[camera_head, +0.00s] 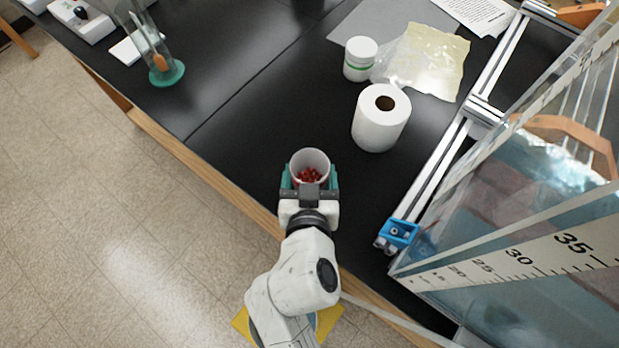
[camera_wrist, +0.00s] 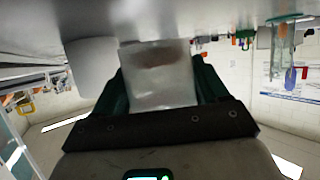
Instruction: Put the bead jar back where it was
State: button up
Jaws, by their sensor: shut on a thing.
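The bead jar (camera_head: 310,160) is a whitish, open-topped cup with red beads inside. It is near the front edge of the black table in the head view. My gripper (camera_head: 310,182) is shut on the jar, with its green fingers on the jar's left and right sides. In the wrist view the jar (camera_wrist: 158,78) looks translucent, with a reddish patch of beads, and stands between the green fingers (camera_wrist: 160,85). I cannot tell whether the jar's base touches the table.
A white paper roll (camera_head: 378,125) stands behind and right of the jar, with a white lidded tub (camera_head: 360,58) beyond it. An aluminium rail (camera_head: 440,165) and a clear ruled tank (camera_head: 520,260) are on the right. A glass cylinder (camera_head: 145,40) stands far left. The table left of the jar is clear.

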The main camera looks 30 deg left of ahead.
jog(key=shift+w+a+f, duration=0.1)
jog(key=shift+f, duration=0.8)
jog(key=shift+w+a+f, duration=0.1)
jog(key=shift+f, duration=0.75)
jog(key=shift+f+b, duration=0.2)
jog(key=shift+b, duration=0.15)
jog(key=o, duration=1.1)
jog(key=shift+r, duration=0.15)
jog(key=shift+s+d+r, duration=0.1)
jog(key=b+v, duration=0.1)
jog(key=v, duration=1.1)
jog(key=shift+b, duration=0.4)
